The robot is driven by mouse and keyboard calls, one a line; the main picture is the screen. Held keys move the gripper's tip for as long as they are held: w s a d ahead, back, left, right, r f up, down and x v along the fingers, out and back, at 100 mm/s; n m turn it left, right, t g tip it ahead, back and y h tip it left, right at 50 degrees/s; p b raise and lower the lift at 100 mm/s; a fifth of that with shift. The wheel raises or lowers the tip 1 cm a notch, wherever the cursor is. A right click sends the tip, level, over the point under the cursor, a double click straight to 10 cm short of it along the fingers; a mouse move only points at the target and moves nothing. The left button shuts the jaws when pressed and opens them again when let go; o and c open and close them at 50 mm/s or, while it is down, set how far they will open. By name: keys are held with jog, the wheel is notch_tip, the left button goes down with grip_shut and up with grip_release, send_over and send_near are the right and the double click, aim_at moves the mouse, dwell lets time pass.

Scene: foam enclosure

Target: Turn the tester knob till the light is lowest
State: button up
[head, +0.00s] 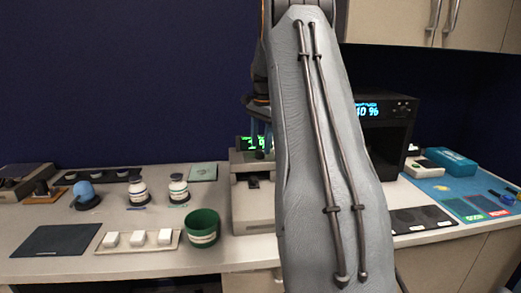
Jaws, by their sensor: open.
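A beige boxy device (253,212), which looks like the tester, stands on the counter at the centre, partly hidden by my arm. A small green display (246,143) glows on its top; its reading is partly covered. A dark part (253,181) sits on its front. I cannot make out the knob. My gripper (261,145) points down over the device's top, beside the display, with its bluish fingers apart. Whether it touches anything is hidden. Behind the arm at right, a black box (388,138) has a cyan display (367,110) that appears to read 10 %.
Left on the counter are a green cup (203,228), a tray of white blocks (138,240), a dark mat (57,240), two jars (178,189) and a blue domed object (85,194). At right are a dark panel (420,219) and a blue mat (455,190). Cabinets hang above.

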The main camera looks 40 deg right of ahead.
aim_at(262, 153)
jog(key=shift+s+r+b, duration=0.15)
jog(key=shift+r+b, duration=0.5)
jog(key=shift+r, duration=2.15)
